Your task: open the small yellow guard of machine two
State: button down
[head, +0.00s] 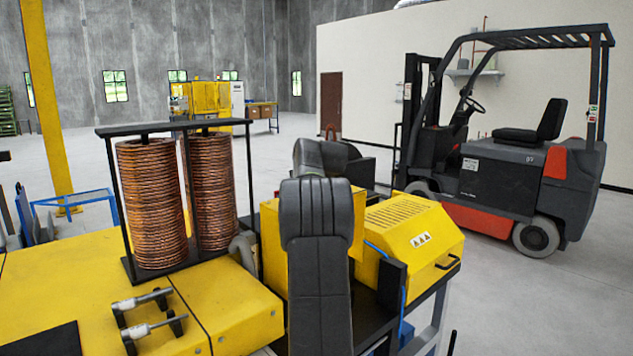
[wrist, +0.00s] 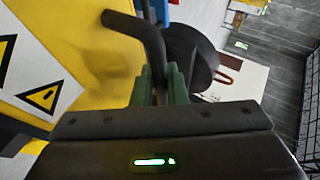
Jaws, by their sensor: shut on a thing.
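In the wrist view my gripper (wrist: 162,84) has its green fingers shut on a black bent bar handle (wrist: 149,38). The handle belongs to a yellow guard (wrist: 85,40) that carries a white label with black-and-yellow warning triangles (wrist: 42,97). In the head view my dark arm stands in front of the yellow machinery and hides my gripper. A yellow cover (head: 405,232) with slots, warning triangles and a black handle (head: 448,263) shows right of my arm. I cannot tell whether this is the guard in the wrist view.
Two copper coils (head: 153,203) stand in a black frame on the yellow bench (head: 60,275) at left. Metal fittings (head: 143,300) lie in front of them. A forklift (head: 510,170) stands behind at right. The grey floor (head: 560,300) at lower right is clear.

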jog(key=shift+f, duration=0.15)
jog(key=c, duration=1.5)
grip_release()
jog(key=shift+a, duration=0.1)
jog(key=shift+o, duration=0.2)
jog(key=b+v, duration=0.4)
jog(key=v, duration=1)
jog(key=shift+w, duration=0.15)
jog(key=p+x, duration=0.3)
jog(key=x, duration=0.8)
jog(key=shift+w+a+f, duration=0.1)
jog(key=shift+w+f, duration=0.1)
jog(key=shift+w, duration=0.15)
